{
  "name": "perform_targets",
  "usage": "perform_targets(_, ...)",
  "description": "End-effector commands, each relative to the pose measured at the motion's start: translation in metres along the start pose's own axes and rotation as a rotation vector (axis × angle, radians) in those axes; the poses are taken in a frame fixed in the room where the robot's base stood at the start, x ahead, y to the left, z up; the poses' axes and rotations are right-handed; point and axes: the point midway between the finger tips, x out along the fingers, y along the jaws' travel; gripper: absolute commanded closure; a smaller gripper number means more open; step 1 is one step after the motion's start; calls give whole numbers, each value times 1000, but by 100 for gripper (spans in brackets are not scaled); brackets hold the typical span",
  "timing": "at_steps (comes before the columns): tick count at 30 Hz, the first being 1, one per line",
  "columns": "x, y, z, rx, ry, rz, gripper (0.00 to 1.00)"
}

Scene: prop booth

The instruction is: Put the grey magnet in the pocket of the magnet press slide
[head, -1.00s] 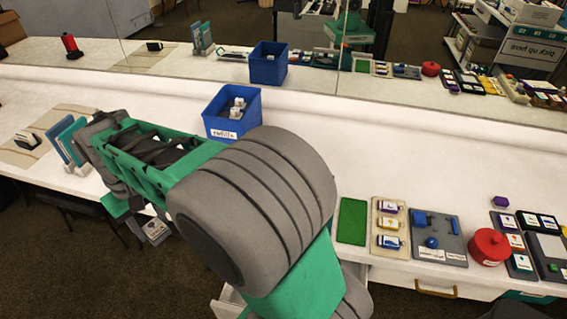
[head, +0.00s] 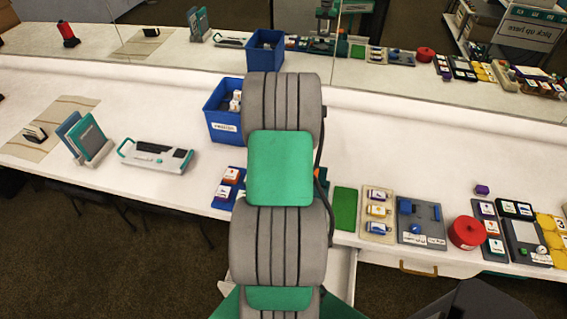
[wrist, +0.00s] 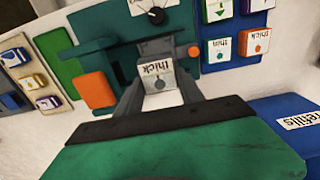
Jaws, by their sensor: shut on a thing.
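My gripper (wrist: 160,98) is shut on the grey magnet (wrist: 158,76), a pale block labelled "thick" with a grey dot, in the wrist view. The magnet is over or in front of the teal magnet press (wrist: 92,58), which has an orange block (wrist: 94,90), a small orange knob (wrist: 194,51) and a dial (wrist: 156,15). The slide's pocket is not clearly seen; the magnet and fingers cover that part. I cannot tell whether the magnet touches the press.
A blue tray (head: 219,204) with labelled blocks stands beside the press. A blue refill bin (head: 224,127) stands behind, also in the wrist view (wrist: 285,112).

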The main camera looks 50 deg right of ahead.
Motion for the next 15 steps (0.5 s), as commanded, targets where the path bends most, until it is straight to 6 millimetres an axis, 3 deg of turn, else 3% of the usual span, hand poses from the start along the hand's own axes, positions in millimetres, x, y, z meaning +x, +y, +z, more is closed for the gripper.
perform_targets(15,55,-1,1,-3,-1,0,96)
